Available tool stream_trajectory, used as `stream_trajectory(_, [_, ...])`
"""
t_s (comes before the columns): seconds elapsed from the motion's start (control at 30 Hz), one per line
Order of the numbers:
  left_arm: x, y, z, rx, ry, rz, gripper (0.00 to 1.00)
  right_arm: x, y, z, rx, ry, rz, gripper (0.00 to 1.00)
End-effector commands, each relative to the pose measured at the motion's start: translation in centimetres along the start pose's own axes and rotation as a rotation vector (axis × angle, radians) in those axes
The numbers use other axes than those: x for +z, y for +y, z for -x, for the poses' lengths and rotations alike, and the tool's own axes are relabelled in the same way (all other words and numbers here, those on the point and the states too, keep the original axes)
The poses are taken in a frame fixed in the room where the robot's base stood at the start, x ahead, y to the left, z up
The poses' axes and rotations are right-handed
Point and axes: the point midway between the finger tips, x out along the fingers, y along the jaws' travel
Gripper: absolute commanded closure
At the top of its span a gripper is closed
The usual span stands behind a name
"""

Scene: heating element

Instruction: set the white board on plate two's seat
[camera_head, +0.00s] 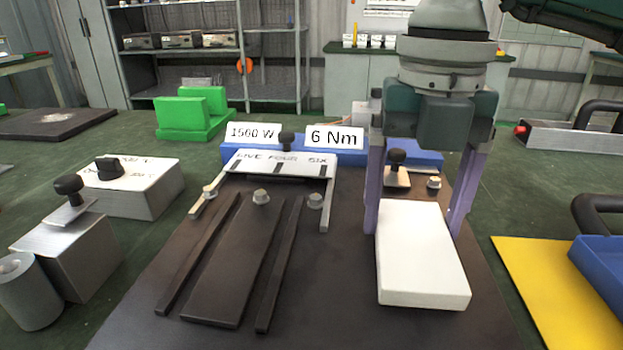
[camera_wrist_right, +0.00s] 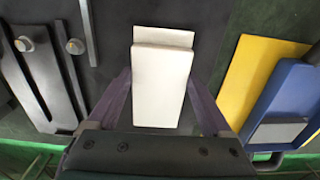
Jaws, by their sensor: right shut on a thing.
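My right gripper (camera_head: 415,226) comes down from above, its two purple fingers on either side of the white board (camera_head: 424,265). It is shut on the board, which looks level over the right part of the dark plate (camera_head: 335,290). The board also shows in the right wrist view (camera_wrist_right: 160,85), between the fingers, with a pale strip at its far end. I cannot tell whether the board touches the plate, and any seat under it is hidden. Which plate is plate two is not marked. My left gripper is not in view.
Left of the board, the plate bears dark rails (camera_head: 279,265) and a lettered bracket (camera_head: 281,163). Signs reading 1500 W (camera_head: 253,136) and 6 Nm (camera_head: 337,138) stand behind. Right are a yellow mat (camera_head: 545,285) and a blue tray (camera_head: 598,258). Metal blocks (camera_head: 75,255) stand left.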

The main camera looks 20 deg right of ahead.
Motion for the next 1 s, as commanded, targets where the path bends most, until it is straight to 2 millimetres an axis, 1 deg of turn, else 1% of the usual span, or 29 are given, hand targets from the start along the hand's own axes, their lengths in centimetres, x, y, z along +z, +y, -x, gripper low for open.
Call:
stream_trajectory(0.03, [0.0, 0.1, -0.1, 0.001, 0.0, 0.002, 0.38, 0.0, 0.0, -0.4, 0.001, 0.0, 0.0, 0.71])
stream_trajectory(0.23, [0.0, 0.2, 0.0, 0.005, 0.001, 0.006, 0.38, 0.0, 0.1, -0.3, 0.002, -0.001, 0.001, 0.71])
stream_trajectory(0.37, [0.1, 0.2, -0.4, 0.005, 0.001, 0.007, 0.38, 0.0, 0.0, -0.8, 0.002, -0.001, 0.001, 0.71])
stream_trajectory(0.4, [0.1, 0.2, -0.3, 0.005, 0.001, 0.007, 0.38, 0.0, 0.0, -0.7, 0.002, -0.001, 0.001, 0.14])
stream_trajectory(0.53, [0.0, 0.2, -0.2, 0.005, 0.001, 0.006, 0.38, 0.0, 0.0, -0.6, 0.001, 0.0, 0.001, 0.0])
stream_trajectory(0.73, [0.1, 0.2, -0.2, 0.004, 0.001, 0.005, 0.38, 0.0, 0.0, -0.6, 0.001, 0.0, 0.001, 0.0])
stream_trajectory(0.87, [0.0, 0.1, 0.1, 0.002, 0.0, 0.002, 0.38, 0.1, 0.1, 0.1, 0.003, -0.002, 0.001, 0.0])
stream_trajectory(0.97, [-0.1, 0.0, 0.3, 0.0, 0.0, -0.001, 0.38, 0.1, 0.1, 1.7, 0.005, -0.003, 0.002, 0.0])
stream_trajectory(1.0, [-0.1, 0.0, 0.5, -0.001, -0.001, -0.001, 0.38, 0.1, 0.1, 2.6, 0.005, -0.005, 0.002, 0.0])
